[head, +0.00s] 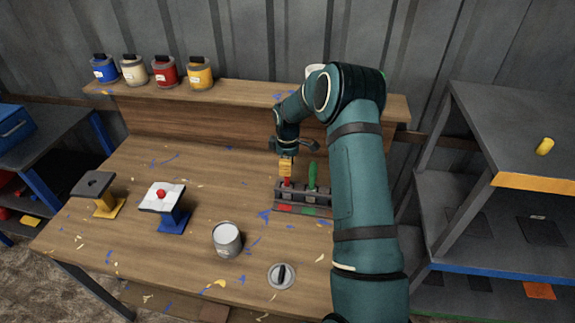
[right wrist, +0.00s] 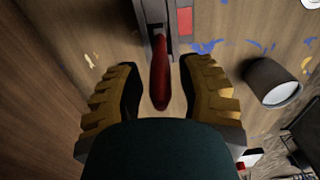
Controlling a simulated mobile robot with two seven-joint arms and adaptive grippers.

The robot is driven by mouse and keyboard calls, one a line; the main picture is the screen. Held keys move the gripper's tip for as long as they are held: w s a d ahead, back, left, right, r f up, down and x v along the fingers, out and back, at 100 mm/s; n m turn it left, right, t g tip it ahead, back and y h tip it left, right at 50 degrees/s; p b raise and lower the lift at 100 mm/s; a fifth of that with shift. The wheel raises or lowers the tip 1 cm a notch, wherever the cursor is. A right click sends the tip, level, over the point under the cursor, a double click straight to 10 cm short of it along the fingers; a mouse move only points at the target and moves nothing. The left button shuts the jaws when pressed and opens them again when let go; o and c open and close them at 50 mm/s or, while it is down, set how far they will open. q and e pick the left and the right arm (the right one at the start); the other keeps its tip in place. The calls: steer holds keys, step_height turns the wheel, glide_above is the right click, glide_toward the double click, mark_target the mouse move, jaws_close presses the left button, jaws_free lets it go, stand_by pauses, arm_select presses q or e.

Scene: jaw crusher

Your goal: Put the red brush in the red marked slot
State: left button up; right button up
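The red brush (head: 287,183) stands in the grey rack (head: 322,203) at its left end, behind the red mark (head: 284,208). In the right wrist view the red brush handle (right wrist: 160,75) points toward my palm, and its lower end is at the rack (right wrist: 157,20) beside the red mark (right wrist: 184,21). My right gripper (head: 286,173) is directly above the brush. In the right wrist view its yellow fingers (right wrist: 160,92) are open, one on each side of the handle with gaps. The brush's bristles are hidden. My left gripper is not in view.
A green brush (head: 312,176) stands in the rack to the right, close to my right forearm. A grey can (head: 227,239) and a round lid (head: 281,276) are nearer the front. A blue stand (head: 172,218) is at left. Paint pots (head: 165,72) line the back shelf.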

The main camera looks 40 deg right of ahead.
step_height(320, 180, up, 12)
steer(key=shift+r, duration=0.25)
stand_by(0.4)
steer(key=shift+f, duration=0.1)
stand_by(0.4)
